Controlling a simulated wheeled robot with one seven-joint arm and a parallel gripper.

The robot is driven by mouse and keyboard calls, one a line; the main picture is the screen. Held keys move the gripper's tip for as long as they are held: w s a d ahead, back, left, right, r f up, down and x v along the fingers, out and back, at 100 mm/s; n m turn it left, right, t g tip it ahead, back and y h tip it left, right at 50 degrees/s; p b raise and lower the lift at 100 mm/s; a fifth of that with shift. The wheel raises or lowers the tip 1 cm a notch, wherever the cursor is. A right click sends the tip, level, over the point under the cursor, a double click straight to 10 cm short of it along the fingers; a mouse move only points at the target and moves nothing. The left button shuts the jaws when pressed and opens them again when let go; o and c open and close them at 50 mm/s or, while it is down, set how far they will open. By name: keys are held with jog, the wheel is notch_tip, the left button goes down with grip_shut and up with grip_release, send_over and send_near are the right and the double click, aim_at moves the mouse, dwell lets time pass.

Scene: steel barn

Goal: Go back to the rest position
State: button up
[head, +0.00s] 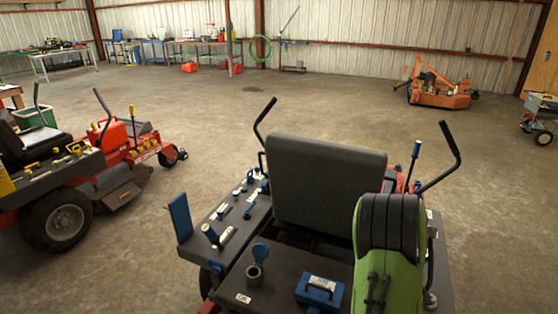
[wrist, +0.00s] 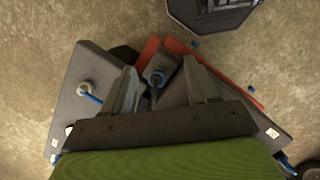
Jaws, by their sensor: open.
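My gripper (wrist: 161,72) shows in the wrist view with its two grey fingers apart. I see nothing held between them. Below it are dark grey panels (wrist: 72,110) with a blue-handled fitting (wrist: 88,96), and another fitting with a blue top (wrist: 156,76) shows between the fingers. Whether the fingers touch anything cannot be told. In the head view my green arm rises at the lower right, in front of the near mower's seat (head: 330,185); the gripper itself is hidden there.
The near mower's dark deck carries several blue levers, a blue cup-like fitting (head: 257,267) and a blue box (head: 320,292). Control levers (head: 263,125) stand beside the seat. A red mower (head: 70,190) stands left. An orange implement (head: 438,93) stands far right. The concrete floor between is clear.

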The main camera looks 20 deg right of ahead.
jog(key=w+a+r+t, duration=0.2)
jog(key=a+r+t, duration=0.3)
jog(key=a+r, duration=1.05)
jog(key=s+a+r+t, duration=0.3)
jog(key=s+a, duration=0.6)
jog(key=a, duration=0.3)
jog(key=shift+s+a+r+t, duration=0.15)
jog(key=shift+a+r+t, duration=0.2)
jog(key=shift+r, duration=0.55)
jog(key=shift+d, duration=0.1)
